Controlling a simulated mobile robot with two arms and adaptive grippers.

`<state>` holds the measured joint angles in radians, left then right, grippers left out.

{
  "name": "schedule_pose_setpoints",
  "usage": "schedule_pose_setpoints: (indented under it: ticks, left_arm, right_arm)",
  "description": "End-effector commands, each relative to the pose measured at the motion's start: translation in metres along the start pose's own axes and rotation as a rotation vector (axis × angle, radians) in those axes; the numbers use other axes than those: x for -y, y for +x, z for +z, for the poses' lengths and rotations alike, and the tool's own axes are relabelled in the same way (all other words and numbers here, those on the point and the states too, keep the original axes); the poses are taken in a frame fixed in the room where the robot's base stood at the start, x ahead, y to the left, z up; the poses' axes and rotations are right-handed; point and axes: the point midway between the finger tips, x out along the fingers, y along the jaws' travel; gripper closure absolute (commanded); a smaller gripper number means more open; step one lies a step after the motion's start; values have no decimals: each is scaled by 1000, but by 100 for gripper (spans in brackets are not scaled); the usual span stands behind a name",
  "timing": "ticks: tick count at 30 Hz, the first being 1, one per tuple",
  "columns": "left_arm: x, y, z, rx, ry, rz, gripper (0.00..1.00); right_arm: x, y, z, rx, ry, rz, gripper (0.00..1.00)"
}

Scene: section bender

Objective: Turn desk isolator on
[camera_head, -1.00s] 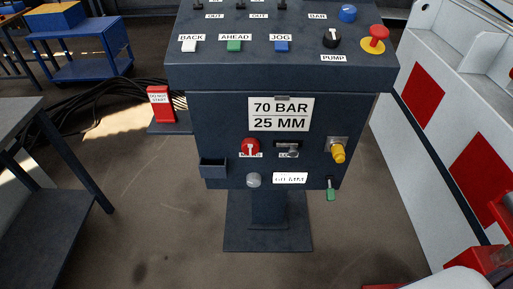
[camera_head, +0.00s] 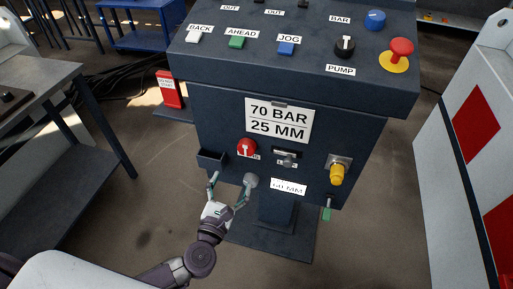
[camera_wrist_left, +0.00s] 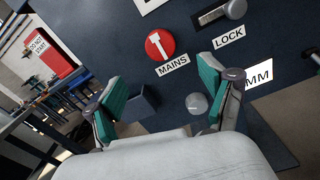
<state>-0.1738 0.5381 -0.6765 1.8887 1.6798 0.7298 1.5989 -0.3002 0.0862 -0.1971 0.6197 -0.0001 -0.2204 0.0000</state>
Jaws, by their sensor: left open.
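The desk isolator is a red round rotary switch (camera_head: 247,147) with a white handle, low on the front of the dark control desk (camera_head: 220,120). In the left wrist view the red switch (camera_wrist_left: 160,45) sits above a "MAINS" label (camera_wrist_left: 172,66), its white handle close to upright. My left gripper (camera_head: 229,180) is open and empty, below the switch and apart from it. In the wrist view its green-padded fingers (camera_wrist_left: 167,90) are spread, with the switch beyond and above them. My right gripper is not in view.
A lock lever (camera_wrist_left: 235,9) is right of the switch. A grey round knob (camera_head: 250,180) and a small open box (camera_head: 211,159) are close to my left fingers. A yellow-handled switch (camera_head: 337,173) and a green-tagged key (camera_head: 327,212) are further right. A grey table (camera_head: 60,130) stands left.

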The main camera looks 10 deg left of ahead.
Motion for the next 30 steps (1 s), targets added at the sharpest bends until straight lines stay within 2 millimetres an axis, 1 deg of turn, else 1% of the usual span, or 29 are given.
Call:
schedule_pose_setpoints:
  ticks: [3,6,12,15,18,21,30]
  left_arm:
    - [0,23,4,6,3,1,18]
    - [-1,45,4,6,4,2,18]
    - [0,87,3,5,6,0,18]
    - [-1,104,3,4,5,1,18]
    - [0,115,2,3,6,0,18]
    - [0,122,1,3,6,-1,18]
    - [0,126,1,2,5,-1,18]
  right_arm:
    - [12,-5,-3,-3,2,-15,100]
    - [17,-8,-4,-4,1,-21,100]
    - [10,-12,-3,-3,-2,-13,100]
    - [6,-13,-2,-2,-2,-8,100]
    - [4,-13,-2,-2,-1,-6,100]
    - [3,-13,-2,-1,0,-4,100]
    - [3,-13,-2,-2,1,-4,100]
